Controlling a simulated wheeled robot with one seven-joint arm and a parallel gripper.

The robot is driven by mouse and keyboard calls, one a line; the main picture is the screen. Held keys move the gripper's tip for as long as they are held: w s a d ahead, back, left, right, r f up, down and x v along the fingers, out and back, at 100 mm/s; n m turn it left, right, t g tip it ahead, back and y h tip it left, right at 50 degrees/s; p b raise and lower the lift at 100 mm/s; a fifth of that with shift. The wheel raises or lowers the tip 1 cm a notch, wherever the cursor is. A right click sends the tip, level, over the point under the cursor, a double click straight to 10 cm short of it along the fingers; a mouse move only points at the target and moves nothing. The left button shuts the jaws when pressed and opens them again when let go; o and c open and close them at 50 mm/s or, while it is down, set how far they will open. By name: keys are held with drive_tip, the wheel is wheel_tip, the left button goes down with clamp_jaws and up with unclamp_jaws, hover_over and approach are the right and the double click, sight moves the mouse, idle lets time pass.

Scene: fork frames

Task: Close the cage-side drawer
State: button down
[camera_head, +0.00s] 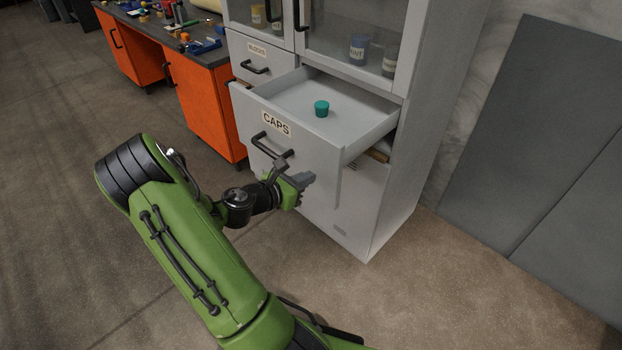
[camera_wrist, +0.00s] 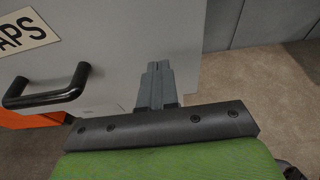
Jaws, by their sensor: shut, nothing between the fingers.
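The drawer labelled CAPS (camera_head: 318,161) is pulled well out of the grey cabinet in the head view. A small teal cap (camera_head: 321,108) stands inside it. Its black bar handle (camera_head: 270,146) is on the front panel, and the handle also shows in the wrist view (camera_wrist: 48,97). My gripper (camera_head: 304,179) is shut and empty, in front of the lower right part of the drawer front. In the wrist view my gripper's fingers (camera_wrist: 156,72) are together over the panel, right of the handle. I cannot tell whether the fingertips touch the panel.
A closed drawer labelled BLOCKS (camera_head: 256,60) sits left of the open one. Glass doors (camera_head: 352,35) are above, with jars behind them. An orange workbench (camera_head: 205,98) with tools stands at left. Grey panels (camera_head: 535,140) lean at right. The floor in front is clear.

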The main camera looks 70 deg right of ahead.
drive_tip(key=shift+s+d, duration=0.3)
drive_tip(key=shift+d, duration=0.25)
drive_tip(key=shift+s+d, duration=0.25)
drive_tip(key=shift+d, duration=0.25)
